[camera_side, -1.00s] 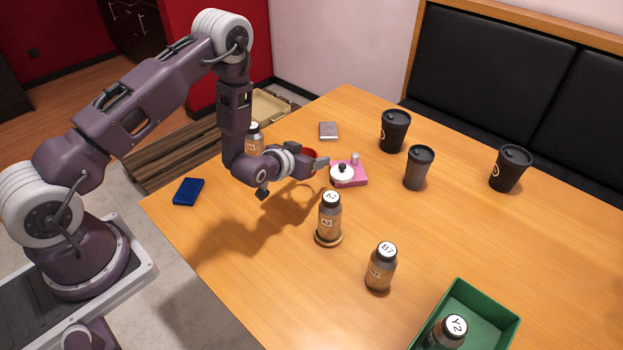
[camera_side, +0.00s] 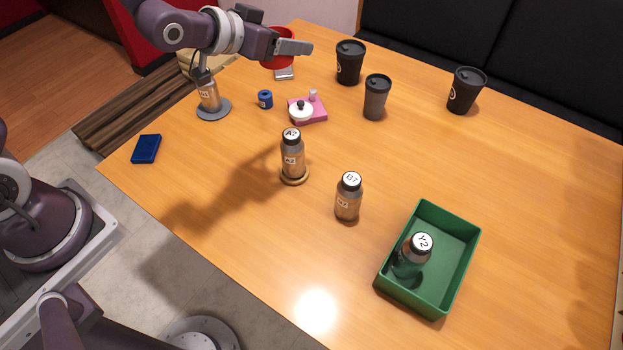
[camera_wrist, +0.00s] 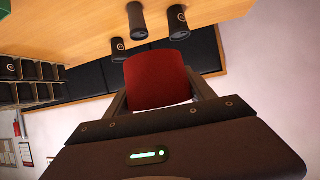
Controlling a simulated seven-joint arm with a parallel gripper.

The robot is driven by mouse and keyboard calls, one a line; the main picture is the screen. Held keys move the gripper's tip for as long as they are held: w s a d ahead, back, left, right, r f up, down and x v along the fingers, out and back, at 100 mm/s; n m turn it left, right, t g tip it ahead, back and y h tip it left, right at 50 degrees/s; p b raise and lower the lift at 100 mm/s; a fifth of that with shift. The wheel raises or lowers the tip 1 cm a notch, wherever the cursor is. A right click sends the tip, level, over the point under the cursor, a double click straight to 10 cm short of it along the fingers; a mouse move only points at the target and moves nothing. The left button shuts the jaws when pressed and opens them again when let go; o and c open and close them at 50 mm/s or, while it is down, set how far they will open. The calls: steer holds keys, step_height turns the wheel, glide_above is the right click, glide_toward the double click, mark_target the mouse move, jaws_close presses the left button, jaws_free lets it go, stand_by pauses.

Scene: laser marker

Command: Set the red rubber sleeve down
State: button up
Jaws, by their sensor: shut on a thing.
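The red rubber sleeve (camera_side: 279,62) is held up above the far left part of the table, apart from the tabletop. My gripper (camera_side: 293,47) is shut on it, with one finger crossing in front of it in the side view. In the wrist view the sleeve (camera_wrist: 157,80) sits between the two fingers as a broad red band. Its far side is hidden.
Below stand a blue ring-like piece (camera_side: 265,99), a pink block (camera_side: 318,111) with a white round part, and a labelled bottle on a grey disc (camera_side: 217,112). Several dark cups stand behind. Bottles and a green tray (camera_side: 462,255) are nearer. The table's right side is clear.

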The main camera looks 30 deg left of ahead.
steer(key=s+d+f+m+h, duration=0.1)
steer(key=s+d+f+h, duration=0.15)
steer(key=d+f, duration=0.3)
steer(key=s+d+f+m+h, duration=0.1)
steer(key=s+d+f+m, duration=0.2)
steer(key=d, duration=0.4)
steer(key=m+g+h, duration=0.2)
steer(key=g, duration=0.1)
glide_above(324, 257)
step_height(324, 257, down, 10)
steer(key=shift+m+h, duration=0.25)
steer(key=shift+m, duration=0.05)
step_height(324, 257, down, 10)
steer(key=shift+s, duration=0.1)
steer(key=shift+f, duration=0.25)
steer(key=shift+f, duration=0.2)
steer(key=shift+c, duration=0.2)
steer(key=o, duration=1.4)
steer(key=shift+c, duration=0.2)
steer(key=shift+r, duration=0.15)
